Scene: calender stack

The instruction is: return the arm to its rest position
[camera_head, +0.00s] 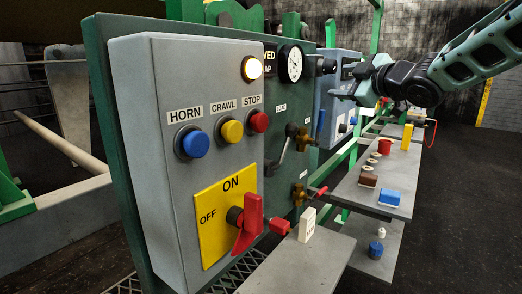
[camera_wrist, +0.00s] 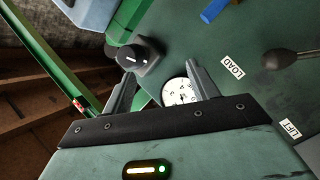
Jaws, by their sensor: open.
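My arm (camera_head: 470,60) reaches in from the upper right in the head view. My gripper (camera_head: 345,94) points left toward the green panel, in front of the blue-grey box behind it. In the wrist view my gripper (camera_wrist: 160,70) has its two fingers spread apart with nothing between them. A black knob (camera_wrist: 140,56) and a white dial gauge (camera_wrist: 181,92) show beyond the fingers. I cannot tell how far the fingertips are from the panel.
A grey control box (camera_head: 215,100) with buttons and a red switch (camera_head: 249,222) stands at the near left. The dial gauge (camera_head: 291,63) and levers are on the green panel (camera_head: 105,120). Grey shelves (camera_head: 375,202) with small items lie below my arm. Dark floor is clear at right.

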